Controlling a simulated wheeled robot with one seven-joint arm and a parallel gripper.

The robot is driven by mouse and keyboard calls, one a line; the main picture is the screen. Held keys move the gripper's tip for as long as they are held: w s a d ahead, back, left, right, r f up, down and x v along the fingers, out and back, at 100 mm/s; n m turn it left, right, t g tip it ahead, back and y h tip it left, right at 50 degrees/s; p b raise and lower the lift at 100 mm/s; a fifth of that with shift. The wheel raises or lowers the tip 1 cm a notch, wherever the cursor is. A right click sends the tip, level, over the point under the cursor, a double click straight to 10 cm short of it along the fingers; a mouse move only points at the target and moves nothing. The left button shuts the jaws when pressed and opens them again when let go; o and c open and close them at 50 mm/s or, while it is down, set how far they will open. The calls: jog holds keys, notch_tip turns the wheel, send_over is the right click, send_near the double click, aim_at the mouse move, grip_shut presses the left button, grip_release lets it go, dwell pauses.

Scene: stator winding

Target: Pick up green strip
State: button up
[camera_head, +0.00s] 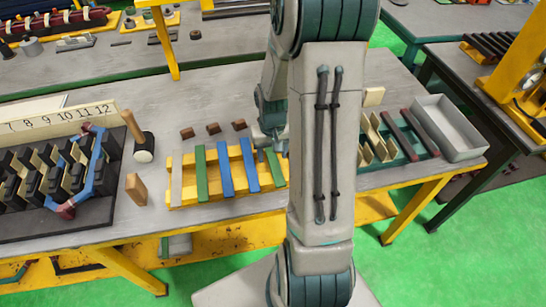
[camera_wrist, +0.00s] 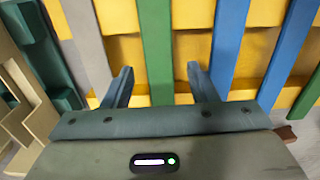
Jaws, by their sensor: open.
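A green strip (camera_wrist: 155,45) lies on a yellow slatted rack (camera_wrist: 185,47) in the wrist view. I cannot tell how far the fingertips are above the rack. In the head view, this green strip (camera_head: 272,166) is partly hidden by my arm near the right of the yellow rack. Another green strip (camera_head: 200,170) lies farther left on the same rack.
Two blue strips (camera_head: 226,171) lie between the green ones. A teal rack with cream pieces (camera_head: 372,140) and a grey tray (camera_head: 447,128) stand to the right. A mallet (camera_head: 143,150) and a black slotted block (camera_head: 45,195) are at the left. Small brown blocks (camera_head: 213,128) lie behind the rack.

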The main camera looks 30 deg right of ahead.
grip_shut()
